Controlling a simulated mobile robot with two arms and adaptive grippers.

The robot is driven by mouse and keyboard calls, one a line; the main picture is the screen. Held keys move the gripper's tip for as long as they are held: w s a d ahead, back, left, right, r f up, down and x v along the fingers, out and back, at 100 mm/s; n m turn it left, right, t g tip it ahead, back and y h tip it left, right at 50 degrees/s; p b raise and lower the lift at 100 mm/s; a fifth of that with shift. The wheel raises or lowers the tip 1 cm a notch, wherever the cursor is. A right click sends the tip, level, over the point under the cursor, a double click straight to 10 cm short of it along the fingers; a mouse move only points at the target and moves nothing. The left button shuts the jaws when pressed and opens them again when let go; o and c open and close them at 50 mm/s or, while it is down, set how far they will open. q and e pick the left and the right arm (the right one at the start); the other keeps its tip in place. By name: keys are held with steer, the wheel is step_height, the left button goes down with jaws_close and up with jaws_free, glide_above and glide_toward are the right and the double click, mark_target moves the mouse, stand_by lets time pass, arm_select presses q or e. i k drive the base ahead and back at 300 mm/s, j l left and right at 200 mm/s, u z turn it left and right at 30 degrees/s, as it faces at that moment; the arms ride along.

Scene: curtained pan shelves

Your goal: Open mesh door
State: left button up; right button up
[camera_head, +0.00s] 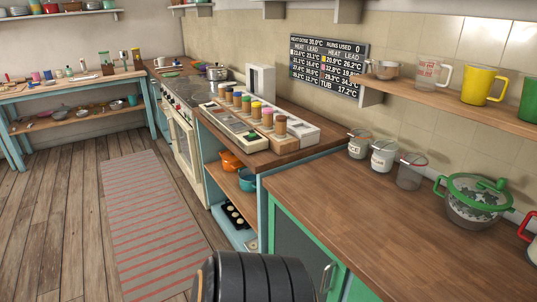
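A green-framed cabinet door with a dark panel (291,243) is under the wooden counter at bottom centre. It looks closed, and the dark panel's texture is too small to tell as mesh. A slim metal handle (327,279) stands upright near its right side. A large black ribbed part of my arm covers the lower part of the door and the floor in front of it. The fingers of both grippers are out of view, so I cannot tell how they stand.
Floor around the striped rug (155,225) is clear.

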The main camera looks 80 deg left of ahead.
mark_target(287, 236)
steer(key=u, duration=2.1)
